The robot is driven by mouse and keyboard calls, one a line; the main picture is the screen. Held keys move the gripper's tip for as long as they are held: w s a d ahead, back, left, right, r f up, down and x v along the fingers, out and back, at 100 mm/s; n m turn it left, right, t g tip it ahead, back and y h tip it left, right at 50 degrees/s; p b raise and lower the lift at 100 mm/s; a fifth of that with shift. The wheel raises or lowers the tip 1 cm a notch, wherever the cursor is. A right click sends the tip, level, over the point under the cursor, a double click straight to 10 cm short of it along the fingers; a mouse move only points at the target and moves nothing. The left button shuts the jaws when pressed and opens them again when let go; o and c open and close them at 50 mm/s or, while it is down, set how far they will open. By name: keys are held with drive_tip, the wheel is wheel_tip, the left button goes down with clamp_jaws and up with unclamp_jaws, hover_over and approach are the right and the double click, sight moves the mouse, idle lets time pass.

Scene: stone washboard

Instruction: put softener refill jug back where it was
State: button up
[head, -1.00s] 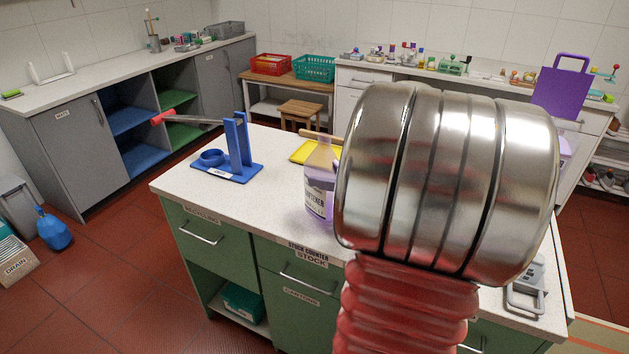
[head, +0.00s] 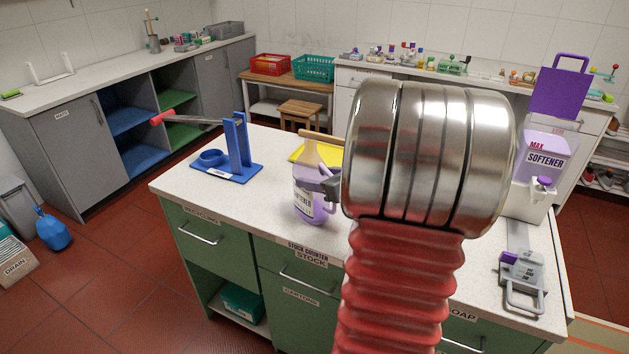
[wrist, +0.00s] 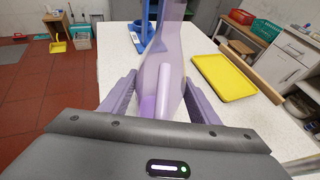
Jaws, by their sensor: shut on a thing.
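The softener refill jug (head: 305,199) is a translucent purple bottle with a white label. It stands upright at the middle of the counter in the head view, left of my arm. In the wrist view the jug (wrist: 166,65) is between my fingers. My gripper (head: 326,187) is shut on the jug; the wrist view shows a finger on each side of it (wrist: 160,104). Whether its base touches the counter I cannot tell. The softener dispenser (head: 538,158), with its purple lid up, stands at the counter's right end.
A blue stand (head: 238,160) is left of the jug on the counter (head: 190,185). A yellow tray (wrist: 225,76) and a wooden bar (wrist: 250,78) lie close by the jug. A grey device with a handle (head: 522,278) is at the right front. The counter's left front is clear.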

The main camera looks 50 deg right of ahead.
drive_tip(key=shift+f, duration=0.2)
drive_tip(key=o, duration=1.8)
drive_tip(key=v, duration=1.2)
